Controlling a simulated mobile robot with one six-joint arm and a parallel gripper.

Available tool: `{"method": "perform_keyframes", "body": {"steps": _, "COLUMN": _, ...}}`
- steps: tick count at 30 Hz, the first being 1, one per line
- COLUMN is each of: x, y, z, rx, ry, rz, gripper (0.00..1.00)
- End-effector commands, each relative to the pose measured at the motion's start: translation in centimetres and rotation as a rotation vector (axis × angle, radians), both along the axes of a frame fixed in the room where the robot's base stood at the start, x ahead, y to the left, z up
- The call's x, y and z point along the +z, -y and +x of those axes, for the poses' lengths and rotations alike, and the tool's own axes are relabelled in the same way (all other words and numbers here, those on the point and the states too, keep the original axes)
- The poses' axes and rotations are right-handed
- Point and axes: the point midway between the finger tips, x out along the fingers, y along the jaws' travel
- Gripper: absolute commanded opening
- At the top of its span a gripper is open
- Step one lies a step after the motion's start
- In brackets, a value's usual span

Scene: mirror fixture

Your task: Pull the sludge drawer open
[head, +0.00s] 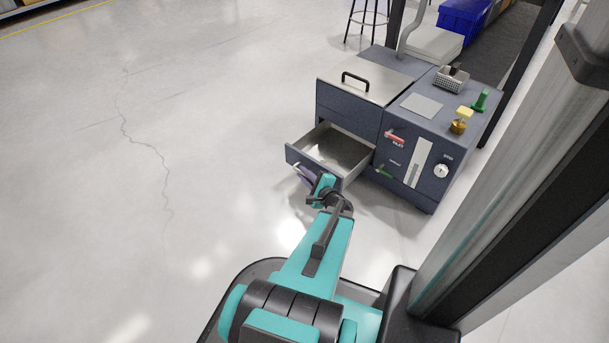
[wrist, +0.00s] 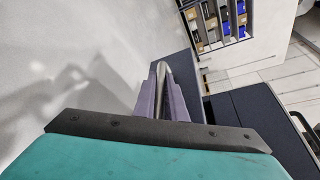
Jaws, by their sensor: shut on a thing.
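The sludge drawer (head: 338,148) stands pulled out from the lower left front of the dark blue machine (head: 345,103) in the head view. Its inside is bare grey metal and looks empty. My gripper (head: 304,176) is at the drawer's front panel, low and near its middle. In the wrist view my gripper (wrist: 162,100) has its two purple fingers closed on a pale metal bar, the drawer handle (wrist: 164,78). The drawer's dark front (wrist: 182,66) shows just beyond the fingers.
The machine's top has a lid with a black handle (head: 355,77), a grey basket (head: 451,80), a green part (head: 481,100) and a brass part (head: 458,126). A green lever (head: 384,172) sticks out right of the drawer. Open floor (head: 150,180) lies to the left.

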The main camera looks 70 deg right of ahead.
Motion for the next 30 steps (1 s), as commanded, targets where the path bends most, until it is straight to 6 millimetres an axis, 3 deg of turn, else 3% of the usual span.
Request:
{"method": "perform_keyframes", "body": {"steps": 1, "x": 0.4, "y": 0.0, "z": 0.3, "rx": 0.009, "ry": 0.008, "rz": -0.005, "gripper": 0.16}}
{"method": "perform_keyframes", "body": {"steps": 4, "x": 0.3, "y": 0.1, "z": 0.2, "rx": 0.006, "ry": 0.006, "rz": -0.004, "gripper": 0.29}}
{"method": "perform_keyframes", "body": {"steps": 17, "x": 0.3, "y": -0.1, "z": -0.4, "rx": 0.001, "ry": 0.003, "rz": -0.002, "gripper": 0.29}}
{"method": "perform_keyframes", "body": {"steps": 30, "x": 1.5, "y": -2.9, "z": -4.2, "rx": -0.002, "ry": 0.003, "rz": -0.002, "gripper": 0.29}}
